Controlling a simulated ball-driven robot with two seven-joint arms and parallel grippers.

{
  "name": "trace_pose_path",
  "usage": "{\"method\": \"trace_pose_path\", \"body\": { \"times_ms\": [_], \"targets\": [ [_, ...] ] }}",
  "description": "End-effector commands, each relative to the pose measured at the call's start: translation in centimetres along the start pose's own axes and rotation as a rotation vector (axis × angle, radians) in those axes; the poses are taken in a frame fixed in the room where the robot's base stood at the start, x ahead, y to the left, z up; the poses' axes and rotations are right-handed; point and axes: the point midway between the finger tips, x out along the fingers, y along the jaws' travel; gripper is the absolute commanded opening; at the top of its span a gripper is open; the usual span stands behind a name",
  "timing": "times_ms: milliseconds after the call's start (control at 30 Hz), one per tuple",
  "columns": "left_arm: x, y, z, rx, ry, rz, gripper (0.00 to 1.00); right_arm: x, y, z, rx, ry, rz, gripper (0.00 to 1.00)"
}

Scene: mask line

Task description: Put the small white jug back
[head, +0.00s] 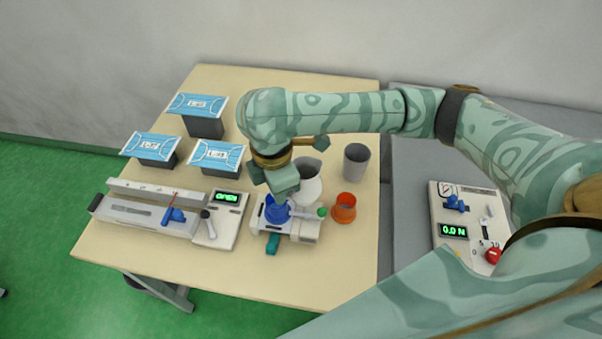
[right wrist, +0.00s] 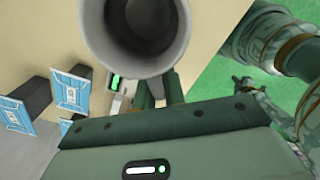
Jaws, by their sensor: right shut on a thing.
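The small white jug (head: 311,188) is on the right of the table's middle in the head view, partly hidden by my right gripper (head: 285,190). Its round open mouth (right wrist: 138,62) fills the top of the right wrist view, with a dark interior. My right gripper (right wrist: 160,88) is shut on the jug's side just below the rim. The jug looks roughly upright. Whether its base touches the table is hard to tell. My left gripper does not show clearly in either view.
A blue funnel-like part (head: 277,211) sits on a pale device close to the jug. An orange cup (head: 344,208) and a grey cup (head: 356,162) stand to its right. Blue-topped boxes (head: 216,156) and a tester reading OPEN (head: 226,211) are left. A panel (head: 468,225) lies right.

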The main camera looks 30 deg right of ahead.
Motion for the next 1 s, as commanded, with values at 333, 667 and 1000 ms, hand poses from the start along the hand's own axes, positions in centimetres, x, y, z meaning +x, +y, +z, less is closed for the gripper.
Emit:
{"method": "trace_pose_path", "body": {
  "times_ms": [333, 667, 1000],
  "targets": [
    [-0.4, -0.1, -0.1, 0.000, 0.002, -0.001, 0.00, 1.0, 0.8, -0.9, -0.435, 0.000, 0.002, 0.00],
    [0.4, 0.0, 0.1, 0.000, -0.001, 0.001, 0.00, 2.2, 2.3, -0.1, -0.530, -0.001, 0.002, 0.00],
    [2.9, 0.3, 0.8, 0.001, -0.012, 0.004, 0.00, 4.8, 6.6, 3.3, -0.527, 0.000, 0.001, 0.00]
  ]
}}
